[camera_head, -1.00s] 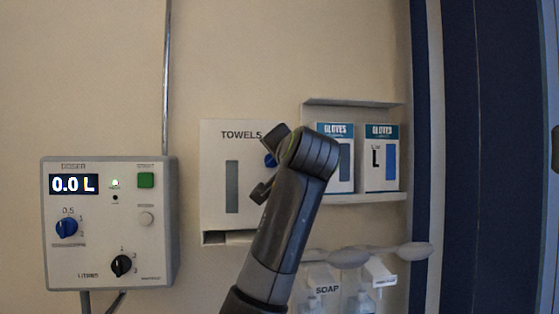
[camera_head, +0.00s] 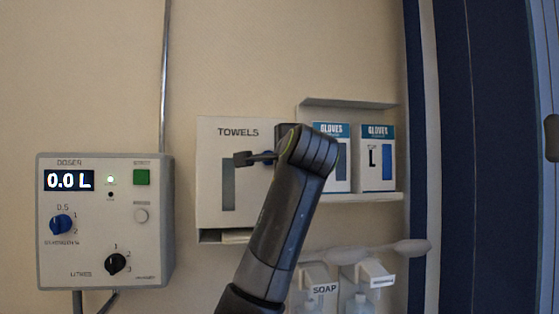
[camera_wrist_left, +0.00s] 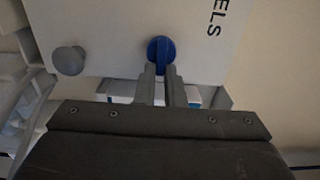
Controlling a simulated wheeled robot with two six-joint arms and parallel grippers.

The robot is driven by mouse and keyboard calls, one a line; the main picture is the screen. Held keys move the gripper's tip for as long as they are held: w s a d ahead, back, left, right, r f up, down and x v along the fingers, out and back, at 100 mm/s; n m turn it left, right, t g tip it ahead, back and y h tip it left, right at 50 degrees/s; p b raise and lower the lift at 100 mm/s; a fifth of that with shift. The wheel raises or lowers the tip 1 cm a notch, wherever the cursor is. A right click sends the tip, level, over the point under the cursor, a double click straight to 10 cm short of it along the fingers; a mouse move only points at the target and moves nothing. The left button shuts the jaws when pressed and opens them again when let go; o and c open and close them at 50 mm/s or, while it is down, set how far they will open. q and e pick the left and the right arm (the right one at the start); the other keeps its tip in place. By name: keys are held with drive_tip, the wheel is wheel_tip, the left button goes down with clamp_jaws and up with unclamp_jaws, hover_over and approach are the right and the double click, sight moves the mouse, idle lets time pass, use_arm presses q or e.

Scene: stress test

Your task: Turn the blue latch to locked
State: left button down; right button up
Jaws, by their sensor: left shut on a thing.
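The blue latch (camera_head: 268,155) is on the front of the white towel dispenser (camera_head: 210,180), mostly hidden behind my left gripper in the head view. In the left wrist view the blue latch (camera_wrist_left: 161,48) shows as a round knob with a raised grip. My left gripper (camera_head: 258,158) comes up from below in front of the dispenser's right side. In the left wrist view its two fingers (camera_wrist_left: 160,82) are closed on the latch's grip, one on each side. My right gripper is in neither view.
A doser box (camera_head: 105,220) with a blue dial, black dial and green button hangs at left. A glove shelf (camera_head: 350,104) is right of the dispenser. Soap dispensers (camera_head: 323,275) with long grey levers (camera_head: 395,249) are below it. A dark blue panel (camera_head: 500,150) stands far right.

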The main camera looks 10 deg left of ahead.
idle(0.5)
use_arm(q)
drive_tip(key=c, duration=1.5)
unclamp_jaws()
drive_tip(key=b+v, duration=0.7)
drive_tip(key=v, duration=1)
drive_tip(key=shift+s+d, duration=0.15)
drive_tip(key=shift+f, duration=0.1)
